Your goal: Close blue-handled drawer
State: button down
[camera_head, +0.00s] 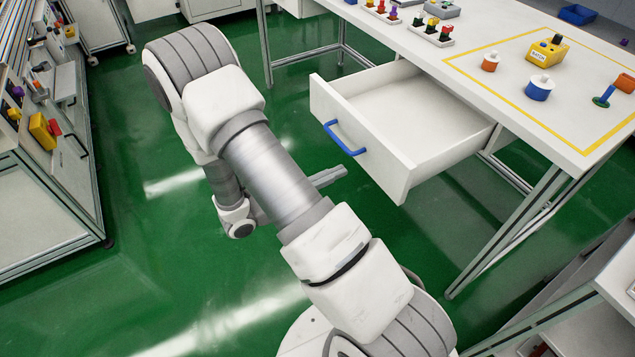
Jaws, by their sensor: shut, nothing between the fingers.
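The white drawer (399,167) hangs open under the white table at the upper right, pulled well out. Its front panel faces left and carries a blue bar handle (344,137). The inside that shows looks empty. My gripper (338,175) is a grey shape that points right from behind my forearm. It is shut and empty. In the picture its tip is just below the blue handle and left of the drawer front's lower part, with a gap of floor between. Most of the gripper and its wrist is hidden behind my arm.
The table (520,100) above the drawer holds small coloured parts, a yellow box (546,52) and a blue part (540,88) inside a yellow outline. A shelf unit (45,205) stands at the left. Green floor (150,230) is clear between.

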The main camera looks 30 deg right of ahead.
aim_at(445, 133)
jog(key=d, duration=0.2)
jog(key=d+b, duration=0.1)
jog(key=d, duration=0.4)
jog(key=shift+w, duration=0.25)
jog(key=d, duration=0.9)
jog(key=w+d, duration=0.1)
jog(key=d, duration=0.9)
jog(key=w+d, duration=0.1)
jog(key=d, duration=0.8)
jog(key=shift+w+d, duration=0.1)
jog(key=shift+d, duration=0.15)
jog(key=shift+d+r, duration=0.15)
jog(key=shift+d, duration=0.15)
jog(key=shift+d+r, duration=0.1)
jog(key=shift+r, duration=0.05)
